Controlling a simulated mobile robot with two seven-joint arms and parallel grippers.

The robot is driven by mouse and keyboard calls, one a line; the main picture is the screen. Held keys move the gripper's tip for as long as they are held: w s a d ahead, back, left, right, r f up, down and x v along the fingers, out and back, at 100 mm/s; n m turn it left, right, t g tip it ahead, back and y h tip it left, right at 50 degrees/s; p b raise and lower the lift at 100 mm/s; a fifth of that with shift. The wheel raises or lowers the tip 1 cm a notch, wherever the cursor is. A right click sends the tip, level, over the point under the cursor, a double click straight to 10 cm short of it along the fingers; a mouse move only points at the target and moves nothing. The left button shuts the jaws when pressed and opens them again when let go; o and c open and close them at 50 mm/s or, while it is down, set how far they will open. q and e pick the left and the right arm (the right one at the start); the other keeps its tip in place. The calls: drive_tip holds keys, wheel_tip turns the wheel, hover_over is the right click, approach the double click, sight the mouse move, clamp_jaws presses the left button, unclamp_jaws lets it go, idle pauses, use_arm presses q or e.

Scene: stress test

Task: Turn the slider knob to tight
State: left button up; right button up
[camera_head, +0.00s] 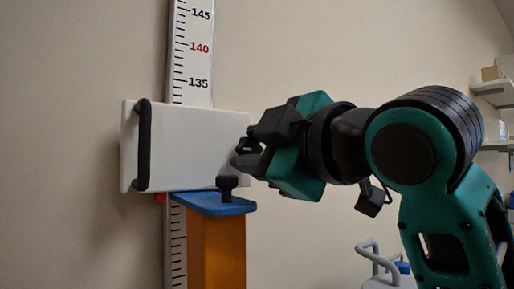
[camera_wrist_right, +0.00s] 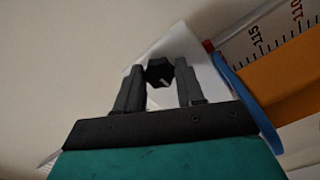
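A white slider panel (camera_head: 190,150) sits on the wall ruler in the head view; part of it also shows in the wrist view (camera_wrist_right: 199,58). In the wrist view, a small black knob (camera_wrist_right: 160,73) with a white mark lies between the fingertips of my right gripper (camera_wrist_right: 160,66). The fingers stand open on both sides of it, with gaps showing. I cannot tell its exact depth relative to the tips. In the head view my right gripper (camera_head: 244,153) is at the panel's right end, where it hides the knob. My left gripper is not in view.
A dark vertical handle (camera_head: 143,145) is on the panel's left. The ruler (camera_head: 192,50) runs vertically. Shelves (camera_head: 495,92) are at far right.

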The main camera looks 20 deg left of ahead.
drive_tip(key=c, duration=0.5)
